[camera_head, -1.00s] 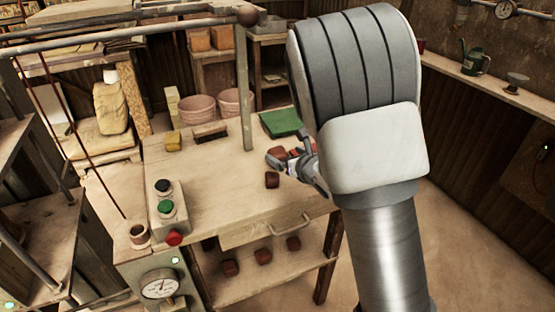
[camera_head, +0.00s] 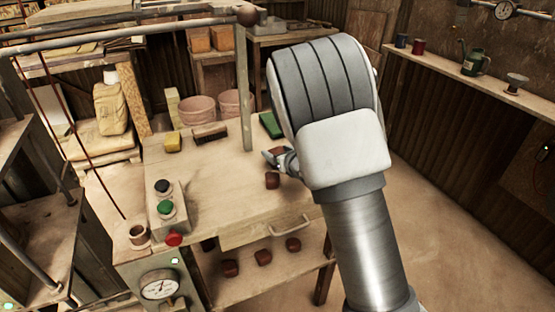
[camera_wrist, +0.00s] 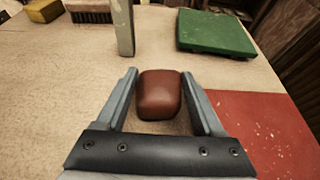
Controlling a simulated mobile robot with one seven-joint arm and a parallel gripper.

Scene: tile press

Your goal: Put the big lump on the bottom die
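The big lump is a rounded red-brown block (camera_wrist: 160,93) between the fingers in the wrist view. In the head view it shows small (camera_head: 277,151) at the gripper, partly covered. My gripper (camera_wrist: 160,75) is open around it, one finger on each side, with narrow gaps beside the lump. In the head view my gripper (camera_head: 277,157) is low over the table, partly hidden by my arm. Another red-brown lump (camera_head: 272,180) lies on the table just nearer. I cannot pick out the bottom die with certainty.
A post (camera_head: 247,110) rises close to the left of the gripper. A green board (camera_wrist: 215,33) and a red mat (camera_wrist: 255,125) lie on the right. A brush (camera_head: 209,133) and a yellow block (camera_head: 172,143) lie further left. A button box (camera_head: 165,208) stands at the table's left.

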